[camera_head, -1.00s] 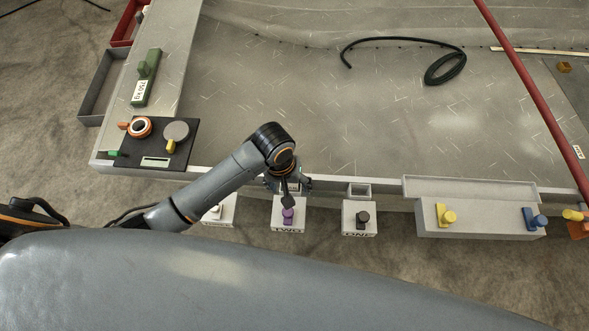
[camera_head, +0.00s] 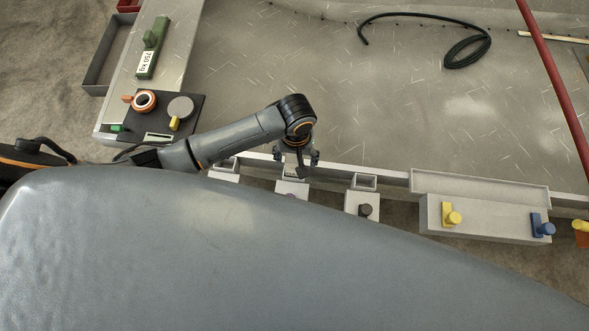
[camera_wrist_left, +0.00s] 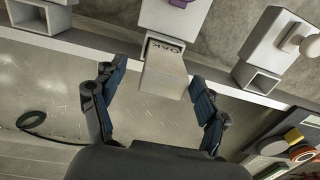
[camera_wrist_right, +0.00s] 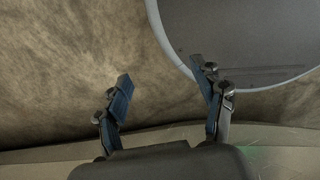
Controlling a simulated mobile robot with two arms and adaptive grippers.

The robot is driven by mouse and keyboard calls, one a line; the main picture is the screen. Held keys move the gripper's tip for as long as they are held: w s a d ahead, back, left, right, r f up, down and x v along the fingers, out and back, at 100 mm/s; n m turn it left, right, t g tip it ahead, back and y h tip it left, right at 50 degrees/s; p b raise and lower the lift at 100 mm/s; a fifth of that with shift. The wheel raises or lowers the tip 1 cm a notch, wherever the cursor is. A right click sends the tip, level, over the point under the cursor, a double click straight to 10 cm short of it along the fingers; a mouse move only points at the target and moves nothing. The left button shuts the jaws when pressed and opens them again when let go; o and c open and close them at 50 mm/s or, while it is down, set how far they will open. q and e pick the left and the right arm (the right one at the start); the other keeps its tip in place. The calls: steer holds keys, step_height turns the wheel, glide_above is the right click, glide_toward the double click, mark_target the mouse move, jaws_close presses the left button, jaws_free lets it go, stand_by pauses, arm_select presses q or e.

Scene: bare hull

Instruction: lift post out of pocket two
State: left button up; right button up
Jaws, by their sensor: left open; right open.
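In the left wrist view a pale, square post (camera_wrist_left: 165,80) marked OAK stands in the white box of pocket two (camera_wrist_left: 168,18). A purple knob (camera_wrist_left: 180,3) shows on that box at the picture's top edge. My left gripper (camera_wrist_left: 152,80) is open, one finger on each side of the post, with gaps visible. In the head view the left gripper (camera_head: 299,159) is over pocket two (camera_head: 292,187) at the hull's near edge, and largely hides the post. My right gripper (camera_wrist_right: 160,74) is open and empty in its wrist view.
Pocket one (camera_head: 363,182), with a dark knob (camera_head: 365,210), is to the right and looks empty. Another open pocket (camera_head: 226,167) is to the left. A grey box with yellow and blue knobs (camera_head: 485,217) is farther right. A black hose (camera_head: 467,50) lies on the hull floor.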

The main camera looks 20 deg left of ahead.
arm_select(q)
steer(key=f, duration=0.4)
steer(key=shift+a+f, duration=0.25)
steer(key=shift+f, duration=0.05)
jaws_close()
